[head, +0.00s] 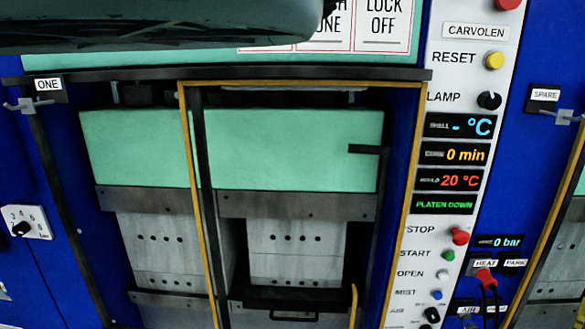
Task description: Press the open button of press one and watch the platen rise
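On the white control panel, the open button (442,274) is a small white button beside the label OPEN, below the green start button (448,255) and above a blue button (436,295). The display (444,204) reads PLATEN DOWN in green. A dark grey part, probably of my arm, covers the top left. My gripper's fingers are not in view.
A red stop button (460,236), a yellow reset button (494,61) and a black lamp knob (489,100) are on the same panel. A yellow-edged guard frame (200,215) stands before the press. Red plugs (485,277) with cables are at the lower right.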

